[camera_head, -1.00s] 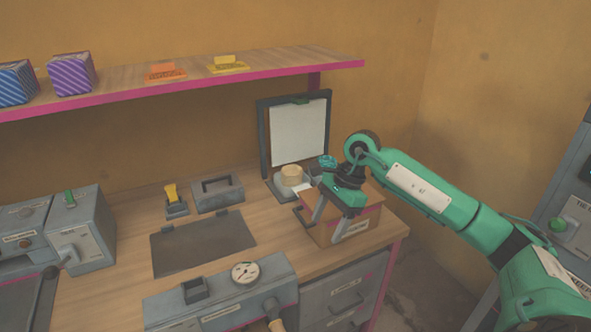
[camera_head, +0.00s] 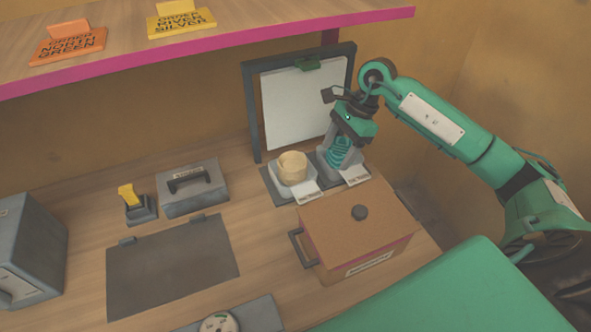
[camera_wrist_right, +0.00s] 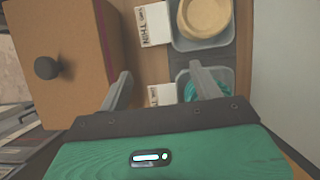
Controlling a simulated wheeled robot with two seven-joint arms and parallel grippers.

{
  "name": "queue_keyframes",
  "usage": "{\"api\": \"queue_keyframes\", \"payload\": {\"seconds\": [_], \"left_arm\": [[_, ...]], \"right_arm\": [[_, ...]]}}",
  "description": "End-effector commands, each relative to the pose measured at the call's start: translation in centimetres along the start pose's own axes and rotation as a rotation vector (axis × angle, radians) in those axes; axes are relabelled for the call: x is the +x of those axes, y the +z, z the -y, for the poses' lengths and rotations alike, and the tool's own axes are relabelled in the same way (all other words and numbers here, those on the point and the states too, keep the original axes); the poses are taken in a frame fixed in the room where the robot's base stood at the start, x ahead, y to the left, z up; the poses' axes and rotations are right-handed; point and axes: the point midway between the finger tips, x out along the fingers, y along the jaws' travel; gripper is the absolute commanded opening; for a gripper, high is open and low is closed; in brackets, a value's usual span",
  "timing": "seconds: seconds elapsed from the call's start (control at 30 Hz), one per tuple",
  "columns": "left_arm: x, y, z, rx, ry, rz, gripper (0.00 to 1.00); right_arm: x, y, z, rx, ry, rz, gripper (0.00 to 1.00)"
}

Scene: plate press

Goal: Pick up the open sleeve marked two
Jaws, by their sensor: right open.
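I cannot make out a sleeve marked two in either view; no such mark is readable. A round tan stack (camera_head: 292,166) sits in a grey holder at the back of the bench. It also shows in the wrist view (camera_wrist_right: 205,16). A teal stack (camera_head: 339,153) sits in the holder to its right. In the wrist view the teal stack (camera_wrist_right: 214,88) is partly hidden behind one finger. My right gripper (camera_head: 345,146) is open at the teal stack, fingers pointing down; contact cannot be told. It also shows in the wrist view (camera_wrist_right: 162,88). My left gripper is not seen.
A brown box (camera_head: 350,225) with a black knob stands in front of the holders. A white board (camera_head: 295,108) stands behind them. A dark mat (camera_head: 172,268), a grey handled block (camera_head: 193,190) and a yellow-topped device (camera_head: 131,200) lie left. A shelf with order signs (camera_head: 180,22) hangs above.

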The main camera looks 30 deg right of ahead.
Motion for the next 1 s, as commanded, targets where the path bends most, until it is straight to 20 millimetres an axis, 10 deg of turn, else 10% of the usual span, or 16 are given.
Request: {"api": "queue_keyframes", "payload": {"seconds": [0.23, 1.0], "left_arm": [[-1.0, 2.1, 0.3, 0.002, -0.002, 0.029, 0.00], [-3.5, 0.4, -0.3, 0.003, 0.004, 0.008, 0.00]], "right_arm": [[4.5, 0.1, 0.0, 0.001, 0.003, 0.002, 0.65], [11.1, 0.7, -0.3, -0.001, -0.001, 0.000, 0.65]]}}
